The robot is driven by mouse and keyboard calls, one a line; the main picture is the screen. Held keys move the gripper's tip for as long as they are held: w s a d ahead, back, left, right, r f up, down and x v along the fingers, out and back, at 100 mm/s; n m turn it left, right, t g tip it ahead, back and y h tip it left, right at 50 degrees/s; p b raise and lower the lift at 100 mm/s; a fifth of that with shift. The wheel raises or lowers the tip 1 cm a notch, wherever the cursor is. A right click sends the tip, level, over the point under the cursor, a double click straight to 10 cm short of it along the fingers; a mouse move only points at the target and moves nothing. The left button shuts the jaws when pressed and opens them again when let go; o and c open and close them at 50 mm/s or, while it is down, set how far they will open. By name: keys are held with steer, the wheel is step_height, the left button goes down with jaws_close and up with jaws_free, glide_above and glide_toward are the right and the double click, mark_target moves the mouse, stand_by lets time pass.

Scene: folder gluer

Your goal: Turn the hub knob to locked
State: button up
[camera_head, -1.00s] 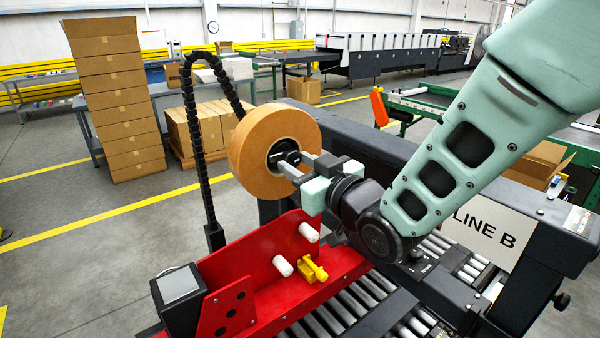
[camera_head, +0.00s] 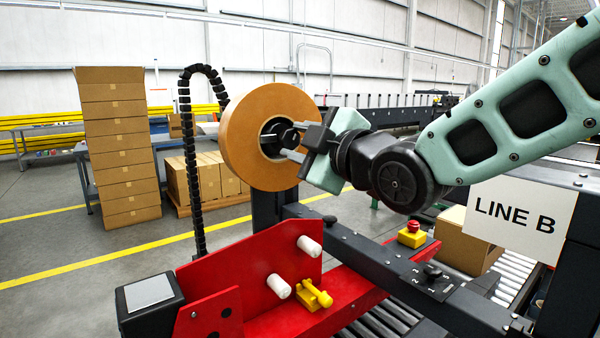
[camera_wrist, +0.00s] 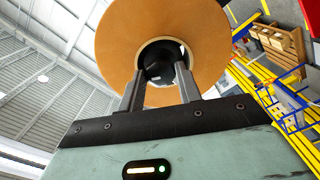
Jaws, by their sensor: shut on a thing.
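A large orange-brown tape roll (camera_head: 238,155) stands on edge above the red bracket. The dark hub knob (camera_head: 279,131) sits at its centre. My gripper (camera_head: 288,143) reaches in from the right, with its two grey fingers at the hub. In the wrist view the roll (camera_wrist: 118,45) fills the top, and my gripper (camera_wrist: 158,76) is shut on the black hub knob (camera_wrist: 157,58), one finger on each side. The fingers and the roll's core hide part of the knob. I cannot read any lock marking on it.
The red bracket (camera_head: 250,300) below carries two white pegs and a yellow fitting (camera_head: 314,296). A black cable chain (camera_head: 190,150) arches at left. A red button on a yellow box (camera_head: 412,235), a small selector dial (camera_head: 431,272) and a LINE B sign (camera_head: 515,215) are at right.

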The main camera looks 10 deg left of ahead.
steer(key=n+b, duration=0.1)
steer(key=b, duration=0.1)
steer(key=shift+f+n+b, duration=0.3)
steer(key=shift+n+b, duration=0.05)
steer(key=shift+n, duration=0.05)
steer(key=shift+r+n, duration=0.3)
steer(key=shift+r, duration=0.05)
stand_by(0.5)
steer(key=o, duration=1)
steer(key=shift+b+v, duration=1.3)
steer(key=shift+v, duration=7.4)
